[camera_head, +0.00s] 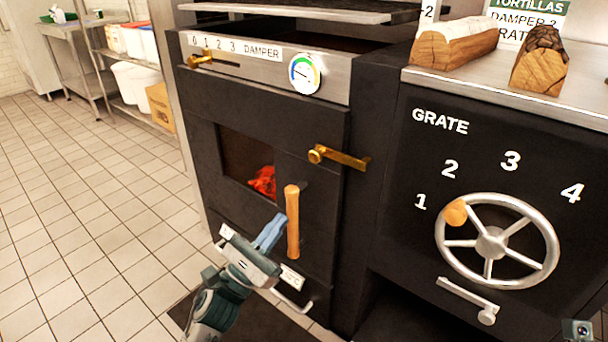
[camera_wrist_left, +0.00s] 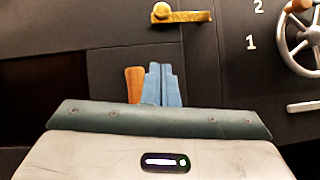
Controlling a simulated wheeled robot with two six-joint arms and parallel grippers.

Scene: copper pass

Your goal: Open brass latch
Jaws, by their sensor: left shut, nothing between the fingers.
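The brass latch (camera_head: 339,158) lies roughly level across the right edge of the black oven door (camera_head: 313,206), with a round knob at its left end. It also shows in the left wrist view (camera_wrist_left: 182,16), above my fingers. My left gripper (camera_head: 272,229) is shut and empty. It is below and to the left of the latch, apart from it, and just left of the upright wooden door handle (camera_head: 293,222). In the left wrist view the blue fingers (camera_wrist_left: 162,85) are together beside the handle (camera_wrist_left: 134,85). I cannot tell whether they touch it. My right gripper is not in view.
A grate wheel (camera_head: 490,241) with a wooden knob is on the right panel. A damper slider (camera_head: 207,58) and a round gauge (camera_head: 305,73) are above the door. Logs (camera_head: 456,43) lie on the steel top. Tiled floor (camera_head: 85,215) is open at left.

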